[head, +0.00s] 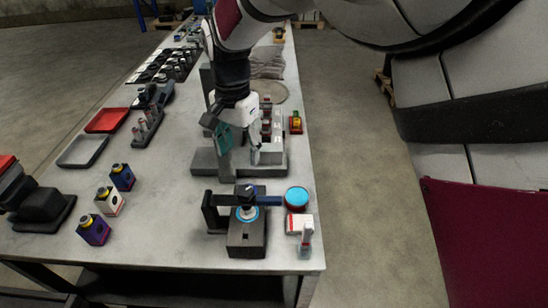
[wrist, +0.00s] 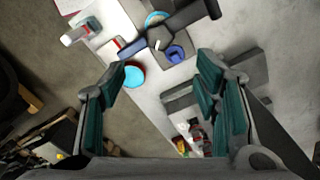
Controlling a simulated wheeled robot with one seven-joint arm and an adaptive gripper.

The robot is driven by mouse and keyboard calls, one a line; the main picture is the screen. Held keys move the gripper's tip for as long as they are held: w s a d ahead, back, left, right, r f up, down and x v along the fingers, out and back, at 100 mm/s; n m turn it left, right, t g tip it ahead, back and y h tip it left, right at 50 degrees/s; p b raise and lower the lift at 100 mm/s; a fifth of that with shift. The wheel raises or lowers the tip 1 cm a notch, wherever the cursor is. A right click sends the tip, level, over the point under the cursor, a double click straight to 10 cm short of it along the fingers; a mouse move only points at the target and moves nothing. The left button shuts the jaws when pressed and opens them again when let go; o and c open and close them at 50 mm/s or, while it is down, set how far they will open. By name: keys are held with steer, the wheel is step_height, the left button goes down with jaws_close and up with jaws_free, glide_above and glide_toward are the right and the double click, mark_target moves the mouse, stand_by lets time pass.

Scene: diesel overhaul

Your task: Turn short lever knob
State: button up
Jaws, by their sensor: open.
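A dark block fixture (head: 246,238) stands near the front right of the bench, with a pale blue ring on top. A black bar (head: 226,200) with a blue end crosses it. The wrist view shows the bar (wrist: 190,22), its blue section and a round blue knob (wrist: 176,54) beside it. I cannot tell for certain which part is the short lever knob. My gripper (head: 224,138) is open and empty, above the bench behind this fixture. In the wrist view the gripper (wrist: 162,72) has its teal fingers wide apart, with the fixture beyond the tips, touching nothing.
A grey stand (head: 210,163) with a pale block is close by my gripper. A cyan-topped round tin (head: 296,198) and a red-and-white box (head: 295,224) sit right of the fixture. Several small bottles and a red tray (head: 107,120) are left.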

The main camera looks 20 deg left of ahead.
mark_target(245, 190)
step_height(245, 190, down, 14)
steer(key=b, duration=0.5)
steer(key=shift+w+r, duration=0.1)
steer(key=shift+r, duration=0.05)
steer(key=c, duration=1.2)
steer(key=shift+o, duration=0.2)
